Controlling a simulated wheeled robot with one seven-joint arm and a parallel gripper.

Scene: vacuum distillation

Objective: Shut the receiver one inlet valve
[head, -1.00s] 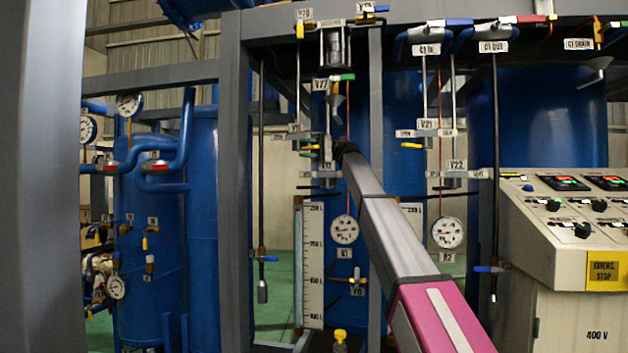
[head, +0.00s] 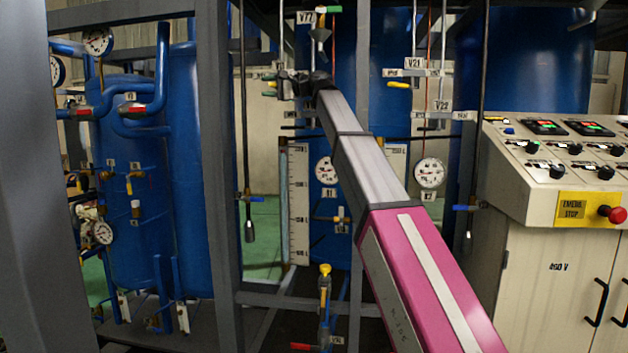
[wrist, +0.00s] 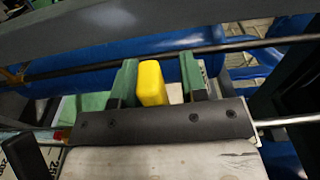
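A yellow valve handle (wrist: 152,83) stands between the green fingers of my gripper (wrist: 160,80) in the wrist view. A gap shows on its right side; on the left the finger is very close, and I cannot tell if it touches. My gripper is open around the handle.
A grey frame post (head: 218,160) stands left of my arm. A pressure gauge (head: 326,170) and a level scale (head: 298,203) are below my wrist. The control cabinet (head: 560,250) with a red emergency stop (head: 612,214) is on the right. A metal rod crosses close above the fingers in the wrist view.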

